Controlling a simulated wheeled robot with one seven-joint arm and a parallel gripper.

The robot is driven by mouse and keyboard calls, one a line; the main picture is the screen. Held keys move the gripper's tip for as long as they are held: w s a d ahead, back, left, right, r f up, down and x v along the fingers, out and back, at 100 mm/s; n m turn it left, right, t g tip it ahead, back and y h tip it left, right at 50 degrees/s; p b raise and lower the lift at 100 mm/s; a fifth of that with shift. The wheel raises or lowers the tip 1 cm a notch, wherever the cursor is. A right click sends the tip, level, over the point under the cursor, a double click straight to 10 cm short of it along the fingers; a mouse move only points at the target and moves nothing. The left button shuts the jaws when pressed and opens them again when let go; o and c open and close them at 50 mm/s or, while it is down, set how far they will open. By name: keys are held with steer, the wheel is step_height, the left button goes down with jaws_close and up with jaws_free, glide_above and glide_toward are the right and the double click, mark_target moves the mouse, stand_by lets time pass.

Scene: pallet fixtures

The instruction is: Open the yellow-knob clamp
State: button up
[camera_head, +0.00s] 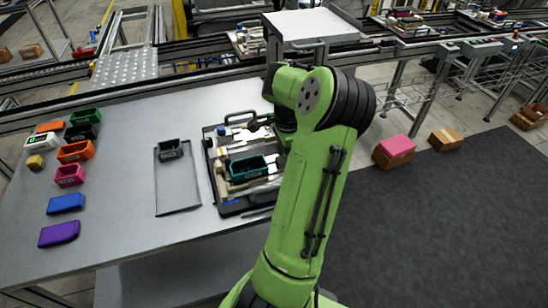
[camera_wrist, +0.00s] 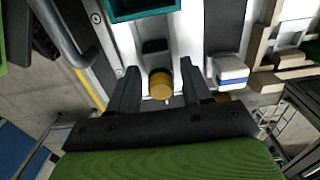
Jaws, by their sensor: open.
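The yellow knob (camera_wrist: 161,85) shows in the wrist view, between the two fingers of my gripper (camera_wrist: 161,88). My gripper is open, with one dark finger on each side of the knob and a visible gap to each. The knob sits on a pale metal part of the pallet fixture, below a small black block (camera_wrist: 155,45). In the head view the black pallet (camera_head: 212,165) with its fixtures lies on the table, and my green arm hides its right part. The yellow knob and my gripper are hidden there.
In the wrist view a teal bin (camera_wrist: 142,8) is at the top and a blue-and-white block (camera_wrist: 231,72) is right of the fingers. A dark handle (camera_wrist: 62,35) is at upper left. In the head view a grey mat (camera_head: 178,190) with a small dark bin lies left of the pallet.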

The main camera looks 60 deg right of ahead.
steer(key=shift+r+p, duration=2.9)
steer(key=shift+r, duration=1.05)
steer(key=shift+f, duration=0.1)
